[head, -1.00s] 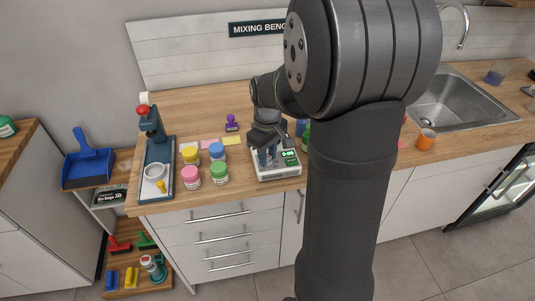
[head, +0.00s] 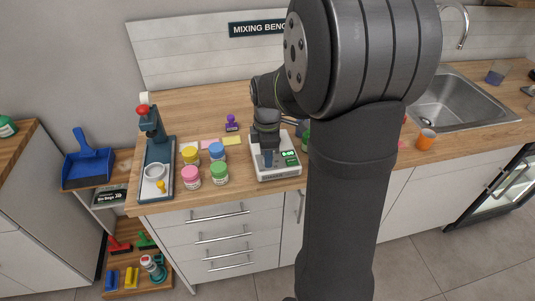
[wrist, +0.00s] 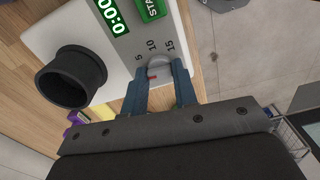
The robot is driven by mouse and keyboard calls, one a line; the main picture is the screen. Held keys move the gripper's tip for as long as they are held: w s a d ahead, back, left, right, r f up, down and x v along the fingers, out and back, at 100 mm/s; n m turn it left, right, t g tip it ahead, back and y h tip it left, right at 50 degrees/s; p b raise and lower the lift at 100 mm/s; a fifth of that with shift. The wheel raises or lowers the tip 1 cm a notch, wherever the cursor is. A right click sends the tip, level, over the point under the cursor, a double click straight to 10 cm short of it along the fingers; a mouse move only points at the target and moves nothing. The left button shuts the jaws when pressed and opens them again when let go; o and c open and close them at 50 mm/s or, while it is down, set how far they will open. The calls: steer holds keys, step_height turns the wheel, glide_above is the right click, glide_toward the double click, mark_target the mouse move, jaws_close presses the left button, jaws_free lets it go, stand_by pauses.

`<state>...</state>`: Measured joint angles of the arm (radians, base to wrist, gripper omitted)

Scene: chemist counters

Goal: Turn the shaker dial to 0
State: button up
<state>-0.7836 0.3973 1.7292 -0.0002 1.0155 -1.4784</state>
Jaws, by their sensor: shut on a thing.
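The shaker (head: 290,169) is a white box at the front of the wooden counter, with a lit green display. In the wrist view its grey panel (wrist: 128,44) shows a green display, a green start button and the numbers 5, 10 and 15. My gripper (wrist: 160,76) is shut on the small pale dial (wrist: 159,65), one blue finger on each side. A red mark on the dial sits at its lower left, past the 5 and near the left finger. No 0 label shows. In the head view my gripper (head: 267,158) points down over the shaker and hides the dial.
A black round holder (wrist: 72,77) stands on the shaker beside the panel. Left of the shaker are several coloured jars (head: 217,151) and a blue-grey stand (head: 155,150) with a white bowl. An orange cup (head: 426,138) stands near the sink.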

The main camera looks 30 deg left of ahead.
steer(key=shift+n, duration=0.6)
steer(key=o, duration=1)
step_height(320, 180, up, 18)
steer(key=shift+f, duration=0.25)
step_height(320, 180, down, 18)
steer(key=shift+r, duration=0.25)
stand_by(0.5)
steer(key=shift+r, duration=0.1)
